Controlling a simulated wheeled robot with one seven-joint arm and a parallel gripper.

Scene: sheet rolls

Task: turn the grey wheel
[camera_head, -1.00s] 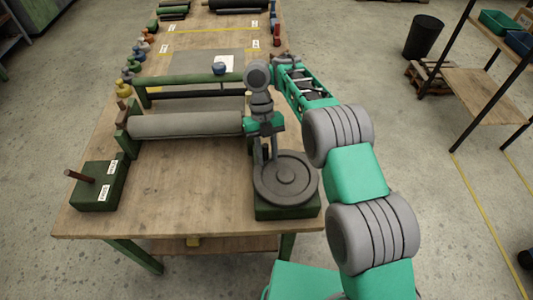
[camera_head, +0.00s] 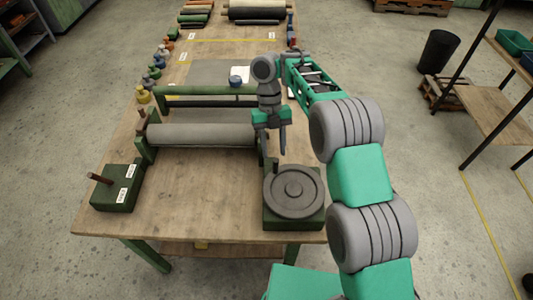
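The grey wheel (camera_head: 293,191) lies flat, a round disc with a raised rim and centre hub. It sits on a dark green block (camera_head: 292,220) at the table's front right corner. My gripper (camera_head: 273,153) points down just behind the wheel's far left edge. Its two fingers stand apart with a gap between them and nothing visible in it. The fingertips appear above or behind the rim; whether the left one touches anything is unclear.
A grey roller (camera_head: 200,135) in a green frame lies left of my gripper. A green block with a brown peg (camera_head: 116,188) stands at the front left. The wooden table (camera_head: 205,200) is clear between the blocks. A shelf (camera_head: 488,110) stands at the right.

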